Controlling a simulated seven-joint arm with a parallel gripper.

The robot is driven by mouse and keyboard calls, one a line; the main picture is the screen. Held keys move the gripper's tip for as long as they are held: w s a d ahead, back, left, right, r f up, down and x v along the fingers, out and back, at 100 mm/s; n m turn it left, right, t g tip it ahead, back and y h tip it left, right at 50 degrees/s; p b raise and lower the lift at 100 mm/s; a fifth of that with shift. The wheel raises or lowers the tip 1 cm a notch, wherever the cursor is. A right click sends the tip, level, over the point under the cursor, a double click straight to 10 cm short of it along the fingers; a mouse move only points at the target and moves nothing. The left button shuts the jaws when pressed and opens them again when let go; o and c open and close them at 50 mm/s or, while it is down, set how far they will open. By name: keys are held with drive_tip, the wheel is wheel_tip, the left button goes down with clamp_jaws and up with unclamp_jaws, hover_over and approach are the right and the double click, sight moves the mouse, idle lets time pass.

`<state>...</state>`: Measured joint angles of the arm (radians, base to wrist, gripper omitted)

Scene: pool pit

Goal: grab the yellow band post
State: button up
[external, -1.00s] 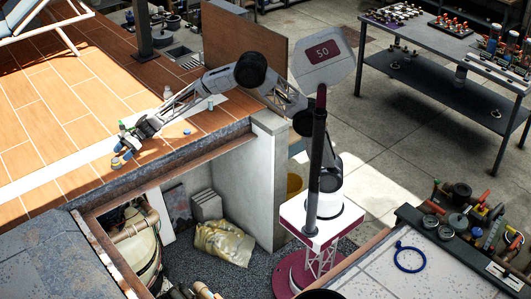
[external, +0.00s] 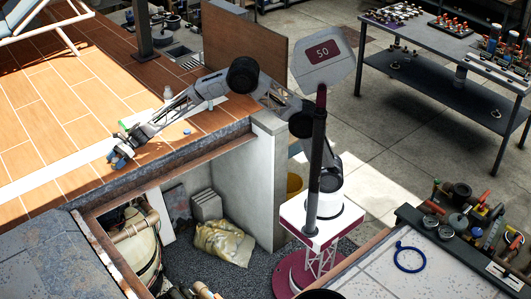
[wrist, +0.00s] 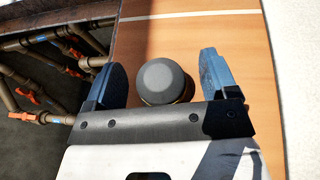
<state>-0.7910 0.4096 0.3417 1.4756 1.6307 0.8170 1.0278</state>
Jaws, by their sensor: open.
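A short round post with a dark grey top (wrist: 165,80) stands on the wooden deck in the wrist view. A thin brownish-yellow edge shows low on its side; the rest is hidden under its top. My gripper (wrist: 162,76) is open, with one blue finger on each side of the post. The post sits nearer the left finger's side, and a gap shows on the right. In the external view my gripper (external: 118,161) is low at the deck's edge by the pit, and it hides the post there.
The tiled wooden deck (external: 60,120) ends at a drop into the pit. Pipes with orange valves (wrist: 75,73) lie below the deck's left edge in the wrist view. A small blue item (external: 187,132) and a pale bottle (external: 167,92) stand on the deck near my arm.

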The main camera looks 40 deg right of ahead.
sight(116, 158)
drive_tip(key=shift+c, duration=0.5)
drive_tip(key=c, duration=1.1)
drive_tip(key=shift+o, duration=0.2)
drive_tip(key=shift+r, duration=0.15)
drive_tip(key=shift+r, duration=1.5)
drive_tip(key=shift+s+d+r, duration=0.15)
drive_tip(key=shift+d+r, duration=0.05)
drive_tip(key=s+d+r, duration=0.1)
drive_tip(key=s+d, duration=0.8)
drive_tip(key=d, duration=0.3)
drive_tip(key=shift+s+r, duration=0.15)
drive_tip(key=shift+s, duration=0.15)
